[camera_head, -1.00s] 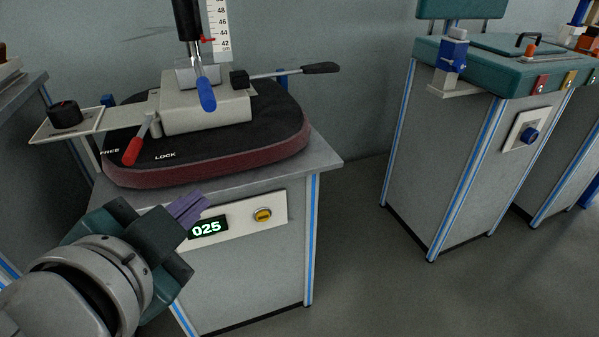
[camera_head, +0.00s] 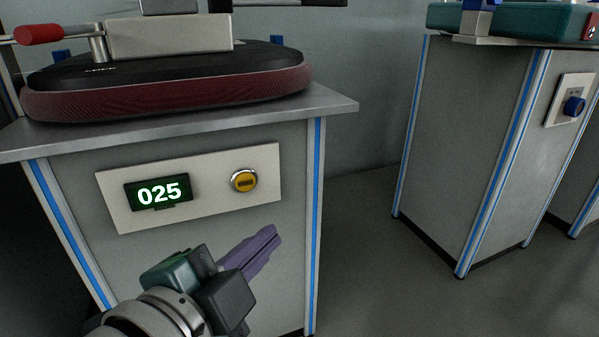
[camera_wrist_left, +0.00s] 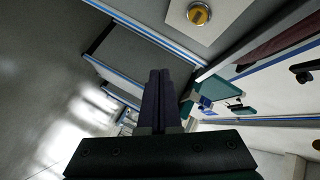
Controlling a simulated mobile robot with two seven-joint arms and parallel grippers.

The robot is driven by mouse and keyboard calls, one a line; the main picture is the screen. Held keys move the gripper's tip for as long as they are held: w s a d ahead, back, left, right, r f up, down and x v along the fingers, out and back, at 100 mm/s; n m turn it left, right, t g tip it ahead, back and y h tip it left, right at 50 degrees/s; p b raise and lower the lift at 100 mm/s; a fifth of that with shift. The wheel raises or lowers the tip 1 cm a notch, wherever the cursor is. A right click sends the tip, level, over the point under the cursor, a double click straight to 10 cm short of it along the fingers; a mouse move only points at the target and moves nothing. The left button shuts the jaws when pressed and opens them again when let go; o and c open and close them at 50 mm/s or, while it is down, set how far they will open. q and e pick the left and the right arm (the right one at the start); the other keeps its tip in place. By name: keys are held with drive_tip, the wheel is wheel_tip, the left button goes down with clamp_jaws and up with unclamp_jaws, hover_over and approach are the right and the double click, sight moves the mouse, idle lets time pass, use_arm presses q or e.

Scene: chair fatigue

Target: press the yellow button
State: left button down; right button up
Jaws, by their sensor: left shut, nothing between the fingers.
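The yellow button (camera_head: 244,181) sits in a silver ring on the right part of a white panel (camera_head: 216,201) on the front of the grey cabinet. The button also shows at the top of the left wrist view (camera_wrist_left: 198,14). My left gripper (camera_head: 270,236) is shut and empty, with its purple fingers together. In the head view its fingertips are below and slightly right of the button, apart from it. In the left wrist view the fingers (camera_wrist_left: 157,78) point upward, with the tips below and left of the button. My right gripper is not in view.
A green display (camera_head: 158,192) reading 025 is left of the button. The worktop (camera_head: 335,104) juts out above the panel and carries a dark red seat cushion (camera_head: 170,97). Another cabinet with a blue knob (camera_head: 574,106) stands right, across open floor.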

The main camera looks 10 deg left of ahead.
use_arm(q)
drive_tip(key=shift+w+a, duration=0.8)
drive_tip(key=shift+w, duration=0.4)
drive_tip(key=shift+w+a, duration=0.85)
drive_tip(key=shift+w, duration=0.4)
drive_tip(key=shift+w+a, duration=0.8)
drive_tip(key=shift+w, duration=0.4)
drive_tip(key=shift+w+a, duration=0.1)
drive_tip(key=shift+w+a, duration=0.15)
drive_tip(key=shift+w, duration=0.1)
drive_tip(key=shift+w+a, duration=0.2)
drive_tip(key=shift+w, duration=0.05)
idle(0.6)
drive_tip(key=shift+s+d, duration=0.45)
drive_tip(key=shift+s, duration=0.2)
drive_tip(key=shift+r, duration=0.1)
drive_tip(key=shift+s+d, duration=0.7)
drive_tip(key=shift+s, duration=0.35)
drive_tip(key=shift+s+d, duration=0.7)
drive_tip(key=shift+s, duration=0.3)
